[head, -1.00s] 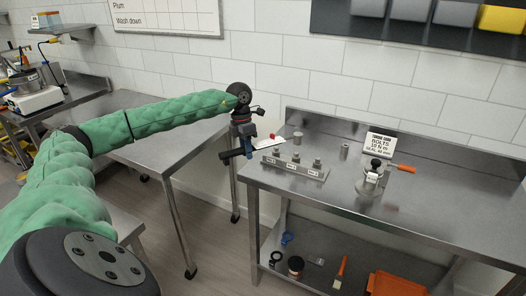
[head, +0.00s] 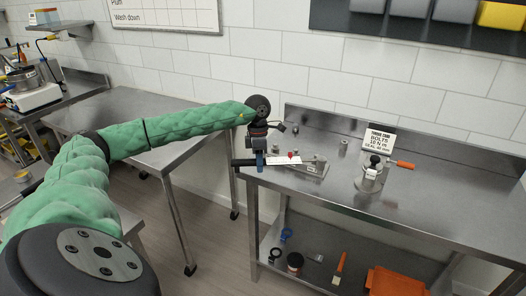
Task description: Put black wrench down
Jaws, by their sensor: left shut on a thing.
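The black wrench (head: 243,162) is in my left gripper (head: 260,163), which is shut on it. Its dark bar sticks out to the left of the blue fingers. A white, flat piece with a red spot (head: 285,159) shows to the right of the fingers; I cannot tell whether it belongs to the wrench. The wrench is level, at the left end of the steel bench (head: 345,185). I cannot tell whether it touches the bench. My right gripper is not in view.
A metal block with labelled bolts (head: 313,168) stands just right of the gripper, partly hidden. A clamp with an orange handle (head: 373,170) and a torque card (head: 380,143) are further right. The bench's right part is clear. An orange bin (head: 397,282) is on the lower shelf.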

